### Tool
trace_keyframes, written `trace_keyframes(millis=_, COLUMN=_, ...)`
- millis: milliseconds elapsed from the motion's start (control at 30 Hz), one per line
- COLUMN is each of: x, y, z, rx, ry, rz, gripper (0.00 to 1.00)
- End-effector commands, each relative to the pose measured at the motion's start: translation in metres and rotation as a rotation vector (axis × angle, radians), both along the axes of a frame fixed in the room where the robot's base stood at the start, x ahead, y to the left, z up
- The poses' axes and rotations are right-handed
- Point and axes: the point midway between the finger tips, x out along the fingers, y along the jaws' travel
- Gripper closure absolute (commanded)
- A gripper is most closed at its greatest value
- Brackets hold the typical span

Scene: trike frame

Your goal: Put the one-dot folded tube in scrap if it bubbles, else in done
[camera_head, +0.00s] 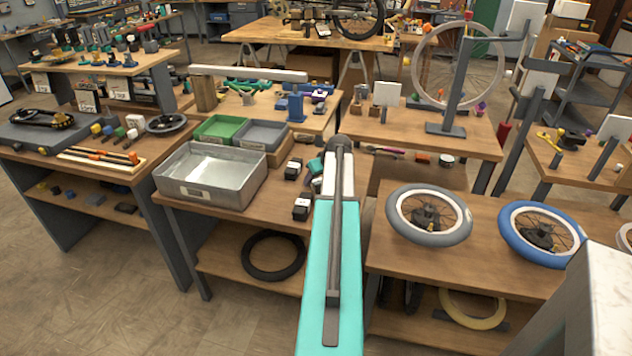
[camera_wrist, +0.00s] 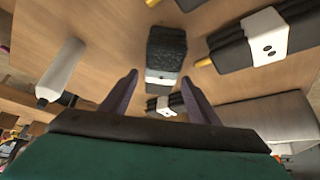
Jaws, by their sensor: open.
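My gripper (camera_wrist: 160,76) is open and empty, its two fingers pointing at a black folded tube (camera_wrist: 166,44) with a white band. The tube appears between the fingertips; I cannot tell how far beyond them it is. Its band's dots are too small to count surely. A second folded tube (camera_wrist: 298,30) at upper right has a two-dot label. A third folded tube (camera_wrist: 184,102) has a dotted white label. In the head view two folded tubes (camera_head: 292,170) (camera_head: 301,210) lie on the middle bench beside my arm, which hides part of the gripper.
A grey metal basin (camera_head: 190,187) stands left of the tubes. Behind it are a green bin (camera_head: 219,129) and a grey bin (camera_head: 264,133); I cannot read which is scrap or done. Grey-tyred (camera_head: 429,214) and blue-tyred (camera_head: 540,234) wheels lie on the right bench.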

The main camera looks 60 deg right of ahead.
Motion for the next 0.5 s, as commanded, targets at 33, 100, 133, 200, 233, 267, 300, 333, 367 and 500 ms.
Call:
trace_keyframes(millis=33, x=-0.004, y=0.002, z=0.005, rx=-0.001, ry=0.0, rz=-0.001, gripper=0.45)
trace_keyframes(millis=100, x=-0.008, y=0.005, z=0.011, rx=-0.001, ry=0.0, rz=-0.001, gripper=0.45)
trace_keyframes(millis=133, x=-0.01, y=0.006, z=0.015, rx=-0.001, ry=0.0, rz=-0.001, gripper=0.45)
trace_keyframes(millis=200, x=-0.015, y=0.008, z=0.024, rx=-0.002, ry=-0.001, rz=-0.001, gripper=0.45)
trace_keyframes(millis=233, x=-0.017, y=0.009, z=0.027, rx=-0.002, ry=-0.001, rz=-0.002, gripper=0.45)
trace_keyframes(millis=267, x=-0.019, y=0.01, z=0.03, rx=-0.001, ry=0.0, rz=-0.002, gripper=0.45)
trace_keyframes(millis=300, x=-0.022, y=0.012, z=0.035, rx=-0.001, ry=0.0, rz=-0.002, gripper=0.45)
trace_keyframes(millis=333, x=-0.024, y=0.013, z=0.039, rx=-0.002, ry=-0.001, rz=-0.002, gripper=0.45)
trace_keyframes(millis=367, x=-0.026, y=0.014, z=0.043, rx=-0.002, ry=-0.001, rz=-0.002, gripper=0.45)
trace_keyframes(millis=500, x=-0.035, y=0.019, z=0.059, rx=-0.002, ry=-0.001, rz=-0.001, gripper=0.45)
